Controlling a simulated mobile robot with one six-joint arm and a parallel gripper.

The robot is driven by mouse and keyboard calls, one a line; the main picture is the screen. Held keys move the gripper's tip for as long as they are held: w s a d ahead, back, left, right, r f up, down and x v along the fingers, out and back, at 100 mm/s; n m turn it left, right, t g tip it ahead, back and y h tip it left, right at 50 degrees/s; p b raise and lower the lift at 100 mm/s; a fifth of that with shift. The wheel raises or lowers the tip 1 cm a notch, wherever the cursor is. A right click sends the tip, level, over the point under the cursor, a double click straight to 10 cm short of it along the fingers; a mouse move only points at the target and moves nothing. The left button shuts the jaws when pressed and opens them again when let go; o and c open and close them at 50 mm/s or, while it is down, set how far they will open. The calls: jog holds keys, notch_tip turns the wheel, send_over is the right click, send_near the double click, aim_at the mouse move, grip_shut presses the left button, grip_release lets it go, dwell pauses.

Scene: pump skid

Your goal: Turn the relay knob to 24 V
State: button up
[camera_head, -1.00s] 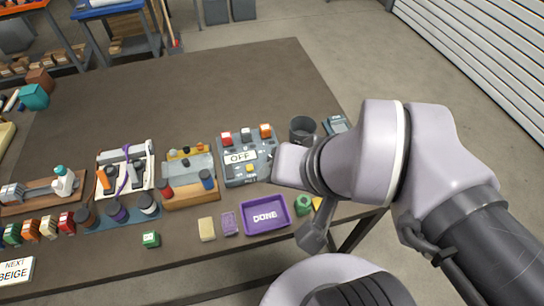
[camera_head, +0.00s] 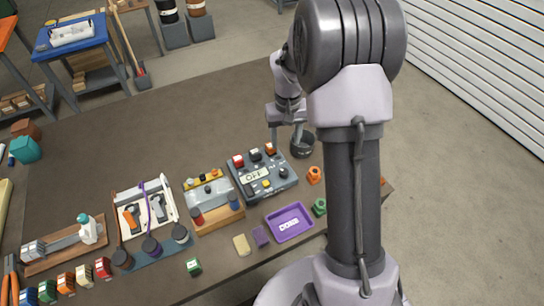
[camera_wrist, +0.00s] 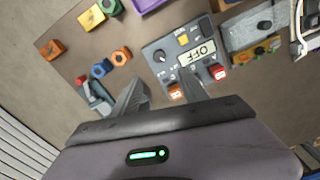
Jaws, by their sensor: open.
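The grey control box (camera_head: 250,192) sits on the table, with an OFF label (camera_head: 255,175) on its face. A round dark knob (camera_head: 283,172) sits at its right side; the wrist view shows this knob (camera_wrist: 159,55) with small white marks around it, too small to read. Where it points is unclear. A yellow button (camera_wrist: 183,39) and another black control (camera_wrist: 206,22) are on the box too. My gripper (camera_head: 286,148) is open and empty, above the box's far edge by the orange block (camera_wrist: 174,92), apart from the knob.
A red block (camera_wrist: 218,72) sits on the box's far edge. An orange ring (camera_head: 314,175), a green ring (camera_head: 320,207) and a purple DONE tray (camera_head: 290,222) lie nearby. The table behind is clear.

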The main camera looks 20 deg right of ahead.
aim_at(284, 171)
notch_tip(284, 171, down, 16)
jog(key=b, duration=0.4)
jog(key=shift+d+r, duration=0.1)
jog(key=shift+c, duration=0.4)
grip_shut()
